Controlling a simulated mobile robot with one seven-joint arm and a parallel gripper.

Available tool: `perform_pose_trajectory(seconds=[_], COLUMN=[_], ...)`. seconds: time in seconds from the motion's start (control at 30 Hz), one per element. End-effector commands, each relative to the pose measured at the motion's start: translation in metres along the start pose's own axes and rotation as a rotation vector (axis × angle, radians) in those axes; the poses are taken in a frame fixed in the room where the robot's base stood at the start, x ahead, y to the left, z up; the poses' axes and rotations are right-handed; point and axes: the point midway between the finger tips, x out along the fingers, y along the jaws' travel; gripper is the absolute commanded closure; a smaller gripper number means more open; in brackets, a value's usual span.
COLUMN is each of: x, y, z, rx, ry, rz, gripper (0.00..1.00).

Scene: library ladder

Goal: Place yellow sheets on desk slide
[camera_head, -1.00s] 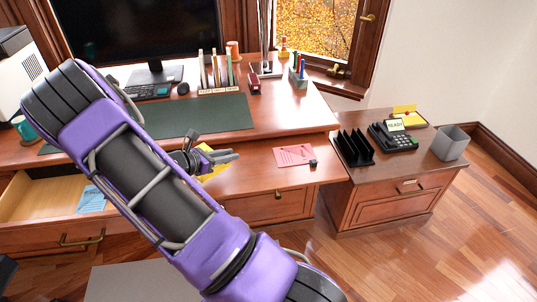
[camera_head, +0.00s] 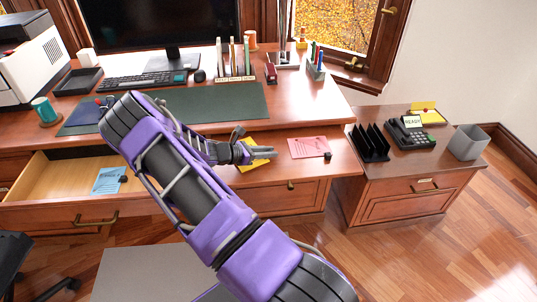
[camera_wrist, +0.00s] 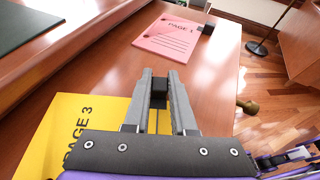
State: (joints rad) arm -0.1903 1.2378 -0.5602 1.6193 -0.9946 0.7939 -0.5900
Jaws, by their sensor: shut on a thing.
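The yellow sheets (camera_wrist: 95,108), marked PAGE 3, show at lower left in the wrist view, partly hidden by my gripper. They also show beside my gripper in the head view (camera_head: 249,165). My gripper (camera_wrist: 160,88) is shut on a small black block, apparently the clip of the yellow sheets. The desk slide (camera_head: 276,169) is the wooden surface in front of the desk. The yellow sheets are over or on its left part; I cannot tell if they touch it. Pink sheets (camera_wrist: 172,40), marked PAGE 1, lie on the slide to the right, with a black clip.
Blue sheets (camera_head: 108,181) lie in the open drawer (camera_head: 60,176) at left. A green desk mat (camera_head: 215,106) covers the desktop behind my gripper. A black file rack (camera_head: 371,146) and phone (camera_head: 412,133) stand on the side cabinet. Slide space between yellow and pink sheets is clear.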

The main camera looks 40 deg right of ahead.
Motion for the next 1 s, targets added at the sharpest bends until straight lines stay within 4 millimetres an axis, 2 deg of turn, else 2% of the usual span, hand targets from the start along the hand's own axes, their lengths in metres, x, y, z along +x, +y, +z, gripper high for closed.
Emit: perform_pose_trajectory(seconds=[0.07,0.4,0.43,0.57,0.6,0.9,1.0], x=[0.003,0.0041,0.0037,0.0034,0.0034,0.0024,-0.0049], y=[0.0003,0.0003,0.0004,0.0004,0.0004,0.0004,0.0011], z=[-0.0065,-0.0105,-0.0094,-0.0089,-0.0089,-0.0066,-0.0054], rx=[0.0,0.0,0.0,0.0,0.0,0.0,0.001], ry=[0.0,0.0,0.0,0.0,0.0,0.0,0.001], rz=[0.0,0.001,0.001,0.001,0.001,0.001,0.003], gripper=[1.0,1.0,0.72,0.49,0.46,0.46,0.46])
